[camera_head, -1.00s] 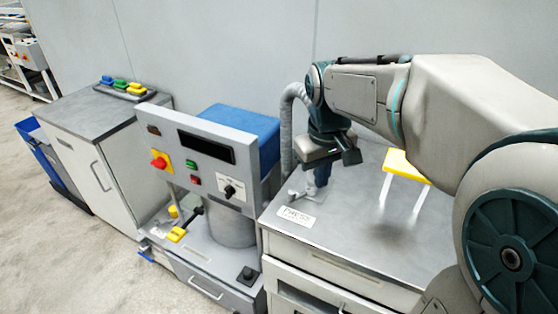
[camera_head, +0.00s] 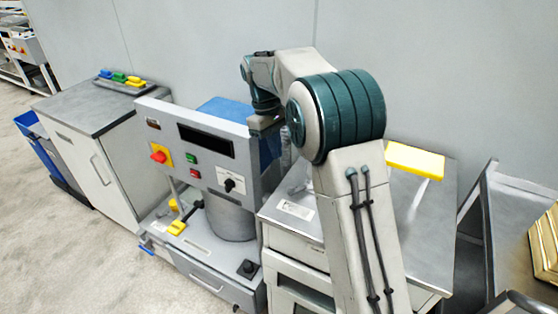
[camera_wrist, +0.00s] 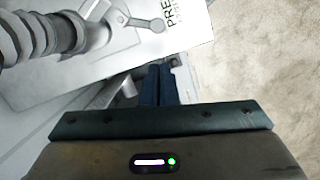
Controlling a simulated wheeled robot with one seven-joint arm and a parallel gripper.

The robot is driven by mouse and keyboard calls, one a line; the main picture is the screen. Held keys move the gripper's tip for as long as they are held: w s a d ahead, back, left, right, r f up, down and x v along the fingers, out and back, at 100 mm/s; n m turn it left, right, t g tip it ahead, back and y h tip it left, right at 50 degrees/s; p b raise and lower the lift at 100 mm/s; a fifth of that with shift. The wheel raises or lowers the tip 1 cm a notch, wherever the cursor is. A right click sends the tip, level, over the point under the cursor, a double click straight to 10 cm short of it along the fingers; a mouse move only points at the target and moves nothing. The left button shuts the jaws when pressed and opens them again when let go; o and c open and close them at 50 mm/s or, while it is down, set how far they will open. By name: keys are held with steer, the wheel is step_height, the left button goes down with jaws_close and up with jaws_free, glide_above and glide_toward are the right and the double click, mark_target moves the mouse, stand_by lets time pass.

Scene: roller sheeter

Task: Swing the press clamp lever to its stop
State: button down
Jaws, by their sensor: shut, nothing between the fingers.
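The press clamp lever (camera_wrist: 138,20) shows in the wrist view as a small grey arm with a round end, on a pale surface beside a label starting "PRE" (camera_wrist: 180,12). My gripper (camera_wrist: 160,70) is shut and empty; its dark blue fingers are together below the lever in that view, with a gap in the picture between them. I cannot tell its height from this view. In the head view the label (camera_head: 296,209) shows on the grey bench (camera_head: 285,228); my arm hides much of the bench, and my fingers cannot be made out there.
The roller machine's panel (camera_head: 200,150) stands left of the bench. A grey trolley (camera_head: 515,220) is at right.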

steer(key=p+x, duration=0.1)
steer(key=x, duration=0.8)
